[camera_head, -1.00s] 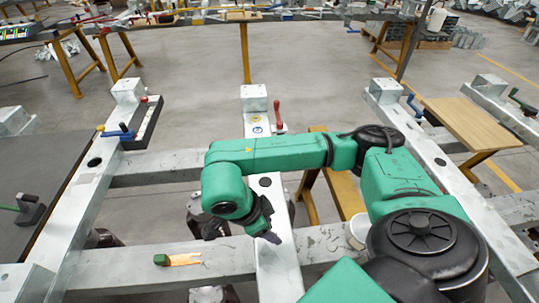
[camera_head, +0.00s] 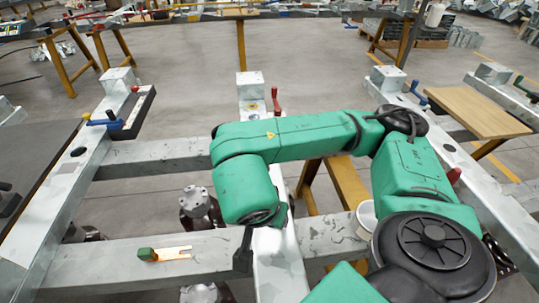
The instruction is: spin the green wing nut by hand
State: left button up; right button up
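A small green piece (camera_head: 147,254) with an orange, streaked part beside it lies on the front grey crossbeam, left of centre. A green lever-like handle (camera_head: 525,102) stands on the frame at the far right. I cannot tell which of these, if either, is the green wing nut. My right gripper (camera_head: 243,255) hangs at the end of the green arm, over where the front crossbeam meets the middle beam. It is to the right of the green piece and apart from it. Its fingers are dark and mostly hidden by the wrist. My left gripper is not in view.
Blue handles (camera_head: 106,121) and (camera_head: 415,91) sit on the left and right beams (camera_head: 66,190). A red handle (camera_head: 276,100) stands on the middle beam (camera_head: 277,265). A white cup-like part (camera_head: 366,214) is beside my arm.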

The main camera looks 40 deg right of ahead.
jog(key=shift+n, duration=0.3)
jog(key=o, duration=1.4)
jog(key=p+v, duration=0.3)
jog(key=v, duration=0.3)
jog(key=shift+d+r+p, duration=0.1)
jog(key=shift+r+p, duration=0.1)
jog(key=shift+p, duration=0.1)
jog(key=p+v, duration=0.2)
jog(key=v, duration=0.6)
jog(key=shift+s+r, duration=0.1)
jog(key=shift+s, duration=0.15)
